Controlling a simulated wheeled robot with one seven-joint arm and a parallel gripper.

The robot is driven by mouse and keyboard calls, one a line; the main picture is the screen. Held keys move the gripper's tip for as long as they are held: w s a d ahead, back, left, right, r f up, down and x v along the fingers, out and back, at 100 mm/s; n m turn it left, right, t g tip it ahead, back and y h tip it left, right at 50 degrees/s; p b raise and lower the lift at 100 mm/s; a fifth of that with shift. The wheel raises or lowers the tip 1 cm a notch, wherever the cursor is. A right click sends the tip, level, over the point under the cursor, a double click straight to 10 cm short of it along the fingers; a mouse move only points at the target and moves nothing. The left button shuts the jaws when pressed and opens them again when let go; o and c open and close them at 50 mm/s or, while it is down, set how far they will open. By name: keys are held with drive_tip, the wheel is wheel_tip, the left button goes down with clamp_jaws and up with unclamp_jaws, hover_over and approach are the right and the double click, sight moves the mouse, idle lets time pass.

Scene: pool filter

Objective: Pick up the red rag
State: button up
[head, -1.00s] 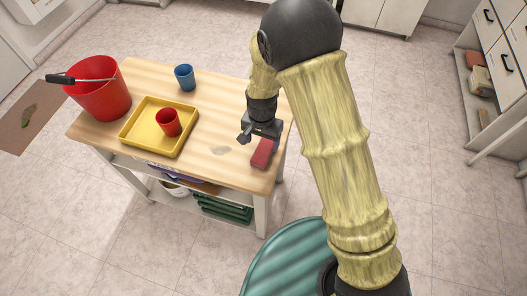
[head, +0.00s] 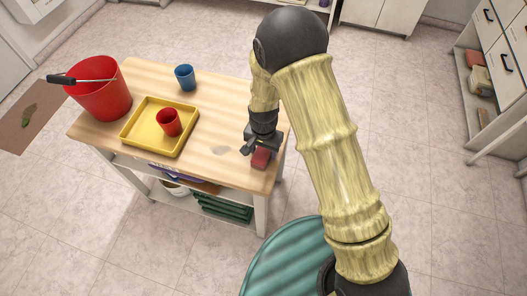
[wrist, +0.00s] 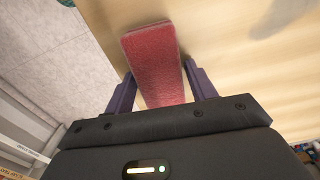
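The red rag (head: 261,158) is a folded, oblong red block of cloth lying on the wooden table's right front part. In the wrist view the red rag (wrist: 154,62) runs lengthwise between the two purple fingers. My gripper (head: 254,148) is low over the table at the rag's far end. In the wrist view my gripper (wrist: 161,88) is open, with a finger on each side of the rag. Gaps show between the fingers and the cloth. The rag's near end is hidden behind the gripper body.
On the wooden table (head: 207,82) stand a red bucket (head: 103,98) at left, a yellow tray (head: 136,136) holding a red cup (head: 168,122), and a blue cup (head: 185,77) at the back. The table's right edge is close to the rag.

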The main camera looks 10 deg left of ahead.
sight(264, 150)
drive_tip(key=c, duration=0.6)
wheel_tip(264, 150, up, 10)
drive_tip(key=shift+r, duration=0.1)
idle(0.5)
drive_tip(key=shift+o, duration=0.8)
drive_tip(key=shift+c, duration=0.4)
